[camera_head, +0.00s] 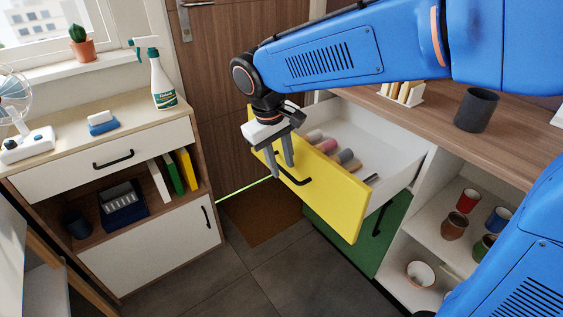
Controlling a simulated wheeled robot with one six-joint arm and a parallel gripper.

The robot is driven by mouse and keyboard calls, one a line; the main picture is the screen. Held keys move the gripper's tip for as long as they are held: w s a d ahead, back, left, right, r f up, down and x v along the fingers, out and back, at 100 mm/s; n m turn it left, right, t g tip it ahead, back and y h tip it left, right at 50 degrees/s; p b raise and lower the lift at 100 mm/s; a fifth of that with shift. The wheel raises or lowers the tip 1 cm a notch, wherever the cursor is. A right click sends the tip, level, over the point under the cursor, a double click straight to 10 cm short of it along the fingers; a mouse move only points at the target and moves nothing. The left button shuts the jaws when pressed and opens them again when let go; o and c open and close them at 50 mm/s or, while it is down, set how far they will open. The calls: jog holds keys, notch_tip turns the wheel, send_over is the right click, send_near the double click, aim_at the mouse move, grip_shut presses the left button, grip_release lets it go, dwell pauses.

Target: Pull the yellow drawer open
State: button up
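The yellow drawer (330,205) is pulled well out of the wooden-topped cabinet on the right, and its white inside shows. Its black handle (295,180) is on the yellow front. My gripper (281,168) points down at the upper left end of this handle. Its two grey fingers are apart, with a gap showing between them. The handle's end passes behind or between the fingertips; I cannot tell whether they touch it. The fingers hide part of the handle.
Several rolls or cups (345,156) lie in the drawer. A green front (388,235) is below it. Open shelves with cups (454,225) are on the right. A low cabinet (150,253) stands left, with a spray bottle (162,85) on top.

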notch_tip(320, 180, up, 17)
jog(key=s+a, duration=0.2)
jog(key=shift+a, duration=0.4)
dwell(0.3)
jog(key=shift+m+y, duration=0.5)
jog(key=shift+m, duration=0.3)
jog(key=d, duration=0.3)
jog(key=s+d+f, duration=0.1)
jog(key=d, duration=0.3)
jog(key=d+f, duration=0.1)
jog(key=d, duration=0.3)
jog(key=shift+s+f, duration=0.15)
jog(key=s+d+f+m+t, duration=0.1)
jog(key=s+d+f+m, duration=0.1)
jog(key=s+d+f, duration=0.5)
jog(key=s+d+f+m+t, duration=0.2)
jog(key=s+d+f, duration=0.5)
jog(key=d, duration=0.6)
notch_tip(320, 180, down, 2)
jog(key=shift+s+d+f+m+t+y, duration=0.2)
jog(key=shift+s+m+t+y, duration=0.15)
jog(key=shift+m, duration=0.45)
